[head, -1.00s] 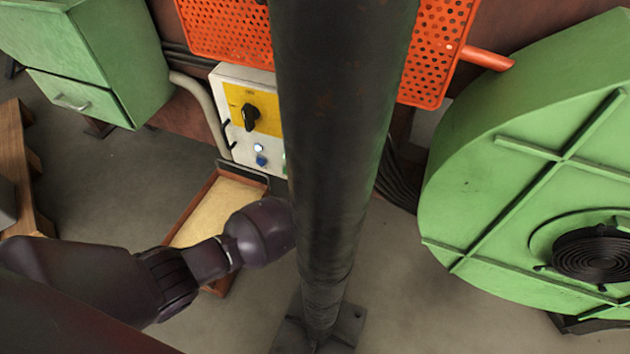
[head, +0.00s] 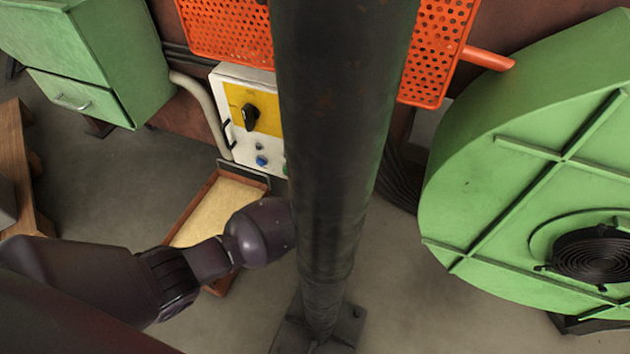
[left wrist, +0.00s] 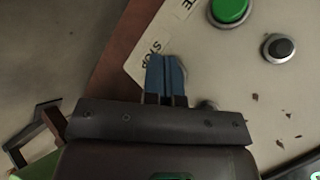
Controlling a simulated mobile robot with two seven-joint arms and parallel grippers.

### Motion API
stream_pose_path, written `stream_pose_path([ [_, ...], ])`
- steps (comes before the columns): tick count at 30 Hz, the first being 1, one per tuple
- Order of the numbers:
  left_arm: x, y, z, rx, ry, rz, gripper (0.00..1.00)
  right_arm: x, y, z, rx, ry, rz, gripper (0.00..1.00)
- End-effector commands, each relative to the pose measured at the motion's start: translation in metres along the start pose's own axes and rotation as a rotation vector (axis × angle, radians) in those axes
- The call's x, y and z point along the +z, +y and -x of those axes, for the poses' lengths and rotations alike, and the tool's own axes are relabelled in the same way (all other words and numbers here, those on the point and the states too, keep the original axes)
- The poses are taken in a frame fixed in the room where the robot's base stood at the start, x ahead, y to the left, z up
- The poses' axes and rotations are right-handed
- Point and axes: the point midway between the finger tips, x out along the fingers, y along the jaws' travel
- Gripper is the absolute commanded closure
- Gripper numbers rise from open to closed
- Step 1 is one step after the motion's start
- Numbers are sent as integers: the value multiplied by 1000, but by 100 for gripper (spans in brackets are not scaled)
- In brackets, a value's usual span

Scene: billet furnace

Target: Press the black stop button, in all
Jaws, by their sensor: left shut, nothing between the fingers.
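In the left wrist view my left gripper (left wrist: 165,76) is shut and empty, its blue fingertips against or just above the panel beside a label reading STOP (left wrist: 152,48). The fingers cover the spot next to that label, with a bit of grey rim beside them. I cannot tell contact or see a black stop button there. A dark round part in a silver ring (left wrist: 279,47) and a green button (left wrist: 230,10) lie to the right. In the head view the white control panel (head: 230,80) is partly hidden by a dark column; my left gripper is hidden there too.
The thick dark column (head: 335,150) stands before the panel. A tray of sand-coloured material (head: 190,215) lies below it. A black rotary switch (head: 250,115) and a blue button (head: 262,160) show on the panel. A green round housing (head: 480,160) is at right.

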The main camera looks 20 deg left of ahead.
Motion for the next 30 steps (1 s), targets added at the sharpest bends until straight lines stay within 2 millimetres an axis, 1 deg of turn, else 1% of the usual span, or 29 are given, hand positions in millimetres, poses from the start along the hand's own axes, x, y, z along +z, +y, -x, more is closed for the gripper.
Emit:
stream_pose_path([
  [3,2,0,5,-2,1,1,100,-8,1,0,2,18,1,100],
  [7,4,3,9,-3,2,1,100,-15,1,-1,2,32,1,100],
  [19,7,7,10,0,0,0,100,-14,2,1,3,29,1,100],
  [30,20,18,31,-3,2,2,100,-30,6,9,12,60,1,100],
])
